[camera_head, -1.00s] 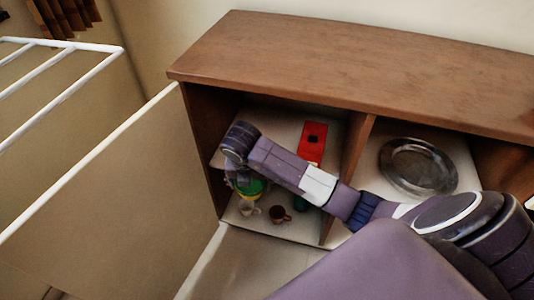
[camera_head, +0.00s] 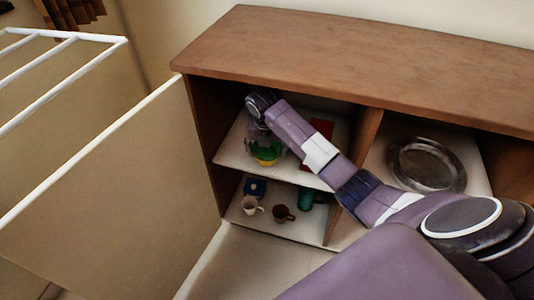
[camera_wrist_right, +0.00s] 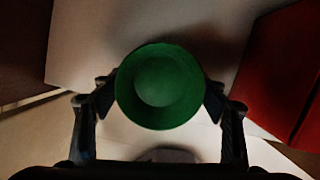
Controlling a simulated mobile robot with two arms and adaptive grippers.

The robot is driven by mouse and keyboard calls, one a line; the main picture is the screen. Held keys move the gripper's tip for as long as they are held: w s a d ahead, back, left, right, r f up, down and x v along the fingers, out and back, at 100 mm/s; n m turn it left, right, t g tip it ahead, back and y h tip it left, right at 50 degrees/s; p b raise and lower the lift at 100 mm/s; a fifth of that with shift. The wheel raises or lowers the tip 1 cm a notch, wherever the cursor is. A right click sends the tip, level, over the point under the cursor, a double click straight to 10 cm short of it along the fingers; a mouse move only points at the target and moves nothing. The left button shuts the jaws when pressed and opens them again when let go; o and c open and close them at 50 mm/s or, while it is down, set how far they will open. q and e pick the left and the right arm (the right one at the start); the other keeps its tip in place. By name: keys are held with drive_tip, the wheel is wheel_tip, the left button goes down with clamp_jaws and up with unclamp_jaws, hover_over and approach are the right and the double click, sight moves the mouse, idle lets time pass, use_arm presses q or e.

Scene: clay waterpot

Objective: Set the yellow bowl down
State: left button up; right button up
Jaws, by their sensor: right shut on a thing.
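The yellow bowl (camera_head: 267,159) shows in the head view at the upper shelf (camera_head: 231,156) of the cabinet's left compartment. A green round bowl-like inside (camera_wrist_right: 160,85) shows in the right wrist view; I cannot tell whether it is a separate bowl nested in the yellow one. My right gripper (camera_head: 262,133) is shut on the yellow bowl, with a finger at each side of the rim in the wrist view. Whether the bowl's bottom touches the shelf is hidden. My left gripper is not in view.
A red box (camera_head: 322,127) stands right of the bowl; it also shows in the wrist view (camera_wrist_right: 290,75). The lower shelf holds a white mug (camera_head: 249,205), brown mug (camera_head: 282,213), blue item (camera_head: 255,187) and teal item (camera_head: 305,198). A metal plate (camera_head: 427,165) lies in the right compartment.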

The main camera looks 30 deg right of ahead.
drive_tip(key=shift+f, duration=0.3)
drive_tip(key=shift+f, duration=0.15)
drive_tip(key=o, duration=1.2)
drive_tip(key=shift+c, duration=0.2)
